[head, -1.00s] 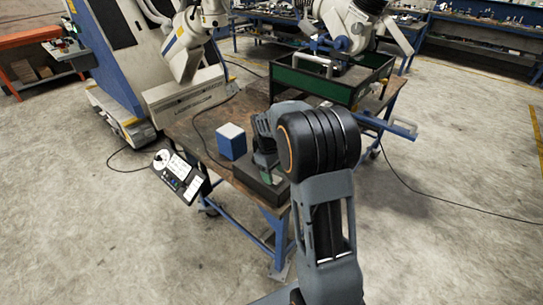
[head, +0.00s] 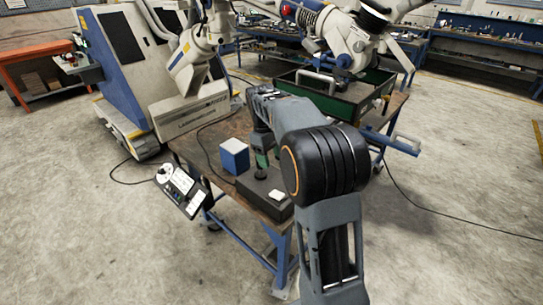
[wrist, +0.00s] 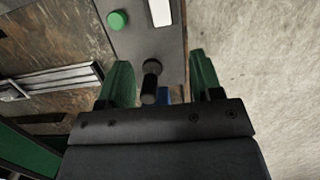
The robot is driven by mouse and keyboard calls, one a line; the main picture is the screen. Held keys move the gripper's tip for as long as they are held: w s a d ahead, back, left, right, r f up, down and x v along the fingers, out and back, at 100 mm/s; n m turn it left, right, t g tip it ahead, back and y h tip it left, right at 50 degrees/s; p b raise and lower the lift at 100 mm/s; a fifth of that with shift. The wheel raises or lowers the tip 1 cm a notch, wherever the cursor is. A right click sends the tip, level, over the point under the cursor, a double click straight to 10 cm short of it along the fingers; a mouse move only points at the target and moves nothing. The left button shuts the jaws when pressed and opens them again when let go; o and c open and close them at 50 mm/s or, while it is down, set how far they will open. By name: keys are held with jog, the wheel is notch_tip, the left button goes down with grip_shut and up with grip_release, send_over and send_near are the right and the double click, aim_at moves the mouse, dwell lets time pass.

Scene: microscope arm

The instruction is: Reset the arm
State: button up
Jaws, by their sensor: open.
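A dark grey box (head: 272,199) sits on the near corner of the wooden-topped bench. In the wrist view its top (wrist: 133,42) carries a green button (wrist: 117,20), a white label (wrist: 161,12) and an upright black lever (wrist: 151,75) with a rounded knob. My gripper (wrist: 162,80) has its two green fingers apart, one on each side of the lever, and I cannot tell if either touches it. In the head view my gripper (head: 262,165) points down just over the box, and its fingertips are partly hidden.
A blue-and-white block (head: 235,157) stands left of the box. A control panel (head: 180,186) hangs off the bench's left side. A green tray (head: 333,103) stands at the back of the bench under a large white robot arm (head: 345,38). Another white machine (head: 190,105) stands left.

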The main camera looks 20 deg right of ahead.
dwell(0.4)
jog(key=s+a+f+m+t, duration=0.1)
jog(key=s+a, duration=0.3)
jog(key=s, duration=0.5)
jog(key=s+a+m+t+y, duration=0.1)
jog(key=s+a+m+t, duration=0.2)
jog(key=s, duration=0.7)
jog(key=shift+s+a+f+m+t+p, duration=0.15)
jog(key=shift+a+f+m+t+p, duration=0.35)
jog(key=shift+t, duration=0.3)
